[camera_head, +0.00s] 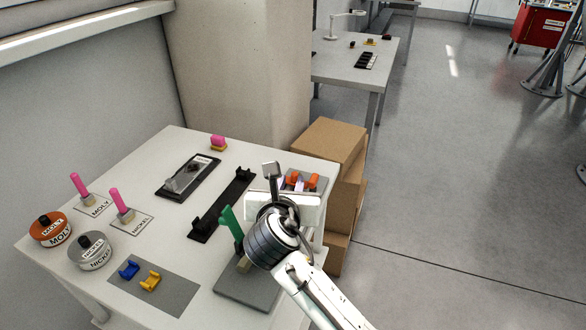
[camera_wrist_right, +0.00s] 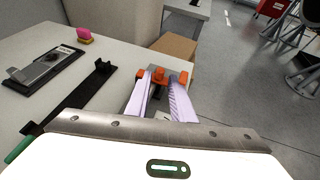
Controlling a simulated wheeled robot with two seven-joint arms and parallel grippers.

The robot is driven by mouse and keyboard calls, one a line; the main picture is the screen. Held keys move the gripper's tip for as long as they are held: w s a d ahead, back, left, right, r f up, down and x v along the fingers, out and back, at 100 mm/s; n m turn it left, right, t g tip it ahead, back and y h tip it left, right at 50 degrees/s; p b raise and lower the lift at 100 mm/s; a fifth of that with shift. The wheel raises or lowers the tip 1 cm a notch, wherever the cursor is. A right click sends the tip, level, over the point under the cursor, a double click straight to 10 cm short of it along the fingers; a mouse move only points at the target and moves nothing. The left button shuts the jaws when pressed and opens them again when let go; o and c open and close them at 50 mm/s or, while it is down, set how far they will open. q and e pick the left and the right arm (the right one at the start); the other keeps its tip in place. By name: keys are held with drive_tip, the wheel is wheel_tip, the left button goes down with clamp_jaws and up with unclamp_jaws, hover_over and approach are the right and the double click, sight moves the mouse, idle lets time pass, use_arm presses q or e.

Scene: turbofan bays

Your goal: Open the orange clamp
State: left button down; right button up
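The orange clamp (camera_head: 313,180) stands on a grey plate at the right edge of the white table, partly hidden by my right arm. In the right wrist view the orange clamp (camera_wrist_right: 162,74) lies at the tips of my right gripper (camera_wrist_right: 160,80). The two pale lilac fingers are spread apart, with orange parts between and beside their tips. I cannot tell whether they touch the clamp. In the head view the right gripper (camera_head: 291,184) is mostly hidden behind its own wrist. My left gripper is not in view.
A green-handled clamp (camera_head: 231,228) stands close beside my right wrist. A black rack (camera_head: 222,204) and a dark tray (camera_head: 188,176) lie to the left. MOLY (camera_head: 50,229) and NICKEL (camera_head: 90,251) tins stand at the left. Cardboard boxes (camera_head: 329,141) are stacked beyond the table's right edge.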

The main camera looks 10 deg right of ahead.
sight(295, 174)
drive_tip(key=x, duration=0.8)
drive_tip(key=shift+d, duration=0.1)
clamp_jaws()
